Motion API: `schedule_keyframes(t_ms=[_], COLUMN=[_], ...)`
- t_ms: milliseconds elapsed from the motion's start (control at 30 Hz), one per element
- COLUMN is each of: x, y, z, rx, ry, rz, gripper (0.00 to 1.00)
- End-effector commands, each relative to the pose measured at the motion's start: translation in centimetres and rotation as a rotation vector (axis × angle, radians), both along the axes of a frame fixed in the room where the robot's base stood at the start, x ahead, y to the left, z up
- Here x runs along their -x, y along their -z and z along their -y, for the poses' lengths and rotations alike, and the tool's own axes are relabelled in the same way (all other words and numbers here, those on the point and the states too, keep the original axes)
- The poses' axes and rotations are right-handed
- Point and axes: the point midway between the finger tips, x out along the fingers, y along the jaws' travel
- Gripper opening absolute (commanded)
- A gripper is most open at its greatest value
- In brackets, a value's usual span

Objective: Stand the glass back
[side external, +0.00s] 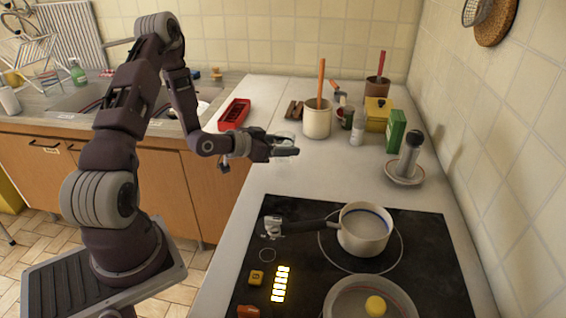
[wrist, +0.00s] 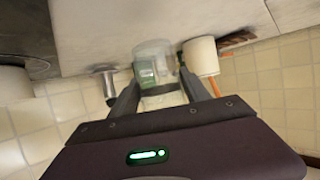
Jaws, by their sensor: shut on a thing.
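A clear glass (wrist: 153,50) sits between the two fingers of my gripper (wrist: 160,80) in the wrist view, and the fingers are shut on it. In the side view my gripper (side external: 284,148) is over the pale worktop, left of the stove-side wall and behind the hob. The glass (side external: 284,138) shows there only as a faint outline around the fingers. Its tilt, and whether its base touches the worktop, I cannot tell.
A cream crock (side external: 317,121) with utensils stands just behind my gripper. A red tray (side external: 235,114) lies behind left. A green box (side external: 396,131) and a grinder on a saucer (side external: 403,176) stand right. A pot (side external: 364,230) is on the hob. Worktop between is clear.

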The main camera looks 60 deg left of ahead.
Motion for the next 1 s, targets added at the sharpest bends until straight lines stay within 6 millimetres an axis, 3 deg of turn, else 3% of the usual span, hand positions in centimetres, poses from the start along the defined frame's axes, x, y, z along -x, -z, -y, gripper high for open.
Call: schedule_keyframes(t_ms=[100, 200, 533, 567, 667, 1000], x=[0.0, 0.0, 0.0, 0.0, 0.0, 0.1], y=[2.7, 4.1, 4.5, 4.5, 4.5, 4.2], z=[0.0, 0.0, 0.0, 0.0, 0.0, 0.0], rx=[0.003, 0.001, -0.001, -0.001, -0.001, 0.0], ry=[0.0, 0.0, 0.0, 0.0, -0.001, -0.001], rz=[-0.003, 0.0, 0.001, 0.0, 0.0, 0.0], gripper=[0.0, 0.0, 0.0, 0.57, 0.77, 0.77])
